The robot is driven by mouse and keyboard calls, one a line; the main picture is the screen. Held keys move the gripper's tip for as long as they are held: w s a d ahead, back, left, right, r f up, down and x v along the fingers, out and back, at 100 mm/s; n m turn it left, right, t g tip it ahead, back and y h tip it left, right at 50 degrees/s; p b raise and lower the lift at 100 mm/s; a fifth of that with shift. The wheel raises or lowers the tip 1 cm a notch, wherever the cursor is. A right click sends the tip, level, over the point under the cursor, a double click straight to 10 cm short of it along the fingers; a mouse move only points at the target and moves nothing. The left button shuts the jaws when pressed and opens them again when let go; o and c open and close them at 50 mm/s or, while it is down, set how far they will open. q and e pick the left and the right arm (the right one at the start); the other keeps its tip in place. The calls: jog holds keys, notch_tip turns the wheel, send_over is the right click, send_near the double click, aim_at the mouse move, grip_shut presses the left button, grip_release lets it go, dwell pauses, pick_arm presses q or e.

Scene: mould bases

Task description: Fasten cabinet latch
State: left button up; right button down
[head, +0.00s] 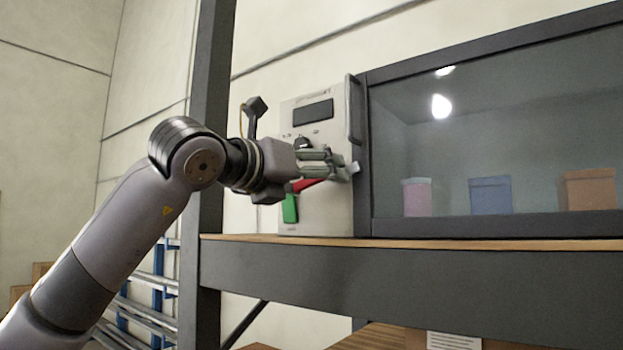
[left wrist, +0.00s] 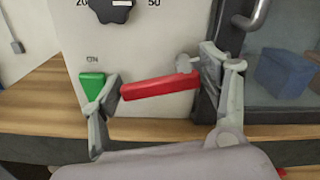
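The cabinet latch is a red bar (left wrist: 160,86) on the pale front panel (left wrist: 165,40), nearly level with its right end slightly higher. In the head view the red bar (head: 309,184) shows partly below my gripper. A small metal peg (left wrist: 183,63) is near its right end. My left gripper (left wrist: 162,75) is open, with one finger at each end of the bar. The right finger is very close to the bar's right end; I cannot tell whether it touches. A small gap shows at the left finger. In the head view my left gripper (head: 340,168) is before the panel. My right gripper is out of view.
A green switch (left wrist: 92,87) is beside the left finger, and a black dial (left wrist: 112,10) is above. The glass-fronted cabinet (head: 364,130) has a vertical handle (head: 355,108); boxes stand behind the glass. A dark shelf post (head: 211,120) stands left, with a shelf edge (head: 420,270) below.

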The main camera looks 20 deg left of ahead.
pick_arm(q)
jog(key=shift+s, duration=0.1)
jog(key=shift+c, duration=1.3)
jog(key=shift+a, duration=0.1)
jog(key=c, duration=0.5)
jog(key=shift+o, duration=0.2)
jog(key=shift+m, duration=0.4)
jog(key=shift+r+m+b, duration=0.3)
jog(key=shift+r+m, duration=0.1)
jog(key=shift+m, duration=0.8)
jog(key=o, duration=0.7)
jog(key=shift+c, duration=0.2)
jog(key=o, duration=0.5)
jog(key=shift+w, duration=0.25)
